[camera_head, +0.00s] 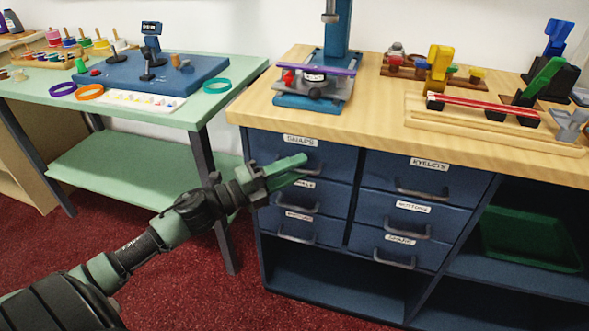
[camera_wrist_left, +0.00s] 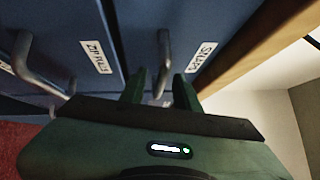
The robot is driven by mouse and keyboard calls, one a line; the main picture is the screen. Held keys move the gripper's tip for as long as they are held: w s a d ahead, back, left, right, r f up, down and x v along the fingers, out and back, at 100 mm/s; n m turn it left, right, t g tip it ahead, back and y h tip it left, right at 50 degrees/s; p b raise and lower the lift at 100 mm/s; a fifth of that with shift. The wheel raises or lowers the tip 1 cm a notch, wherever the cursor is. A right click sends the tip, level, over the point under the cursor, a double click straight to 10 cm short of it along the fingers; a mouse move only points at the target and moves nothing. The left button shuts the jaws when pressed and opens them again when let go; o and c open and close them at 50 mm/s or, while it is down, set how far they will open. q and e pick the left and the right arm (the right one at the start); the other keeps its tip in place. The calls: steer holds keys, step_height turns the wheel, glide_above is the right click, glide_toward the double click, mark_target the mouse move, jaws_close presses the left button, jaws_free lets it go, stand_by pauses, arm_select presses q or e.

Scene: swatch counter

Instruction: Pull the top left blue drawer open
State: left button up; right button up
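The top left blue drawer (camera_head: 335,157) is in the front of the wood-topped counter, with a white label above a grey bar handle (camera_head: 314,168). Its front looks flush with the cabinet. My left gripper (camera_head: 301,170) is in front of this drawer, its two green fingers apart and pointing at the handle. In the left wrist view the drawer's handle (camera_wrist_left: 164,62) shows between the fingers of the gripper (camera_wrist_left: 160,88), with a gap on each side. Whether the fingertips reach past the bar cannot be told. My right gripper is out of view.
Other blue drawers with bar handles, such as the top right one (camera_head: 422,190), sit beside and below. A microscope-like press (camera_head: 325,75) stands on the countertop. A green table (camera_head: 225,95) is at left. Open shelves hold a green bin (camera_head: 530,240). Red carpet is open in front.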

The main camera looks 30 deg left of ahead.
arm_select(q)
jaws_close()
stand_by(1.4)
